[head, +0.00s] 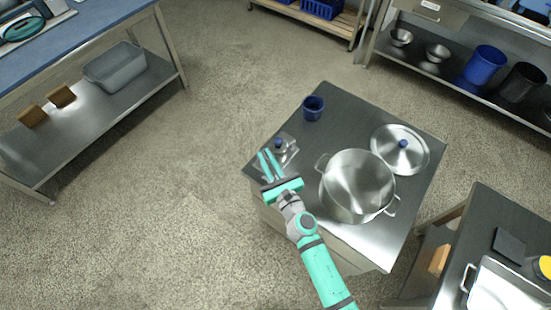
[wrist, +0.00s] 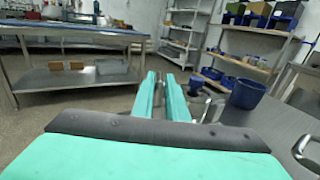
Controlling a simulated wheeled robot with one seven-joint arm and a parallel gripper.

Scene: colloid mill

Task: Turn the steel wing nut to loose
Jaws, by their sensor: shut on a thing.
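My gripper (head: 267,154) reaches over the left edge of the steel table, its two teal fingers close together with a narrow gap. It also shows in the wrist view (wrist: 160,78). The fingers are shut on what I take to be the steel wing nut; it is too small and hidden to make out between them. In the wrist view a dark knob (wrist: 195,84) shows beside the right finger. How far the nut is turned cannot be seen.
The steel table (head: 340,105) also bears a blue cup (head: 313,107), a large steel pot (head: 357,184) and a lid with a blue knob (head: 401,160). The pot stands right of my arm. A workbench (head: 85,35) is at the left; open floor lies between.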

